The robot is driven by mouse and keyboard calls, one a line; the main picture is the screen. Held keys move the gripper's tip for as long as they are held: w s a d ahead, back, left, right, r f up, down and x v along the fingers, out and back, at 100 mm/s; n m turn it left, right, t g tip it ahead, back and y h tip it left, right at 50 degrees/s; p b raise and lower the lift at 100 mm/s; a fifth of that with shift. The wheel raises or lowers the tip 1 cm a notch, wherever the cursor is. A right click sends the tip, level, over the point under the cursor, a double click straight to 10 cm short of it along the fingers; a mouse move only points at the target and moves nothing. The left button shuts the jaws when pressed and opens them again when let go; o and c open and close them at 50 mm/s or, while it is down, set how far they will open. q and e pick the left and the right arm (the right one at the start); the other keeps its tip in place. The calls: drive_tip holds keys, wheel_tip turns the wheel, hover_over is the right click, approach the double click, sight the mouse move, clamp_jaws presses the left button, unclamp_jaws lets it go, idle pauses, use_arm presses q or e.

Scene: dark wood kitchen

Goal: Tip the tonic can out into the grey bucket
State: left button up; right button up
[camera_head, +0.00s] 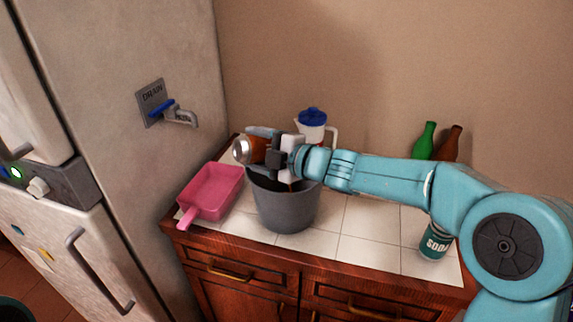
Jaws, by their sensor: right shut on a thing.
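My right gripper (279,152) is shut on an orange can (258,150), which looks to be the tonic can; its label cannot be read. The can lies on its side, its silver end (241,150) facing left. It is held above the back left part of the grey bucket's (284,210) rim. The bucket stands upright on the tiled counter. The gripper hides part of the can and of the bucket's opening, and I cannot tell whether anything is flowing out. My left gripper is not in view.
A pink scoop-like tray (213,193) lies left of the bucket. Behind stands a blue-lidded jug (312,128). A green bottle (424,141), a brown bottle (449,144) and a soda can (435,242) stand at right.

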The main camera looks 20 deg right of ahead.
drive_tip(key=shift+d+r+m+y, duration=0.2)
drive_tip(key=shift+r+m+y, duration=0.15)
drive_tip(key=shift+m, duration=0.25)
idle(0.3)
drive_tip(key=shift+r+p, duration=0.1)
drive_tip(key=shift+p, duration=0.2)
drive_tip(key=shift+w+d+r+m+t+p, duration=0.1)
drive_tip(key=shift+d+r+m+t+p, duration=0.05)
drive_tip(key=shift+r+m+p, duration=0.2)
drive_tip(key=shift+d+r+m+t+p, duration=0.15)
drive_tip(key=shift+r+p, duration=0.1)
drive_tip(key=shift+r, duration=0.15)
drive_tip(key=shift+r, duration=0.15)
drive_tip(key=shift+r+m+y, duration=0.15)
drive_tip(key=shift+m+y, duration=0.1)
drive_tip(key=shift+m, duration=0.05)
drive_tip(key=shift+w+d+r+m+t+y, duration=0.15)
drive_tip(key=shift+d+r+m+t+y, duration=0.25)
drive_tip(key=shift+m, duration=0.6)
drive_tip(key=shift+d+r+m, duration=0.2)
drive_tip(key=shift+d+m, duration=0.1)
drive_tip(key=shift+m, duration=0.1)
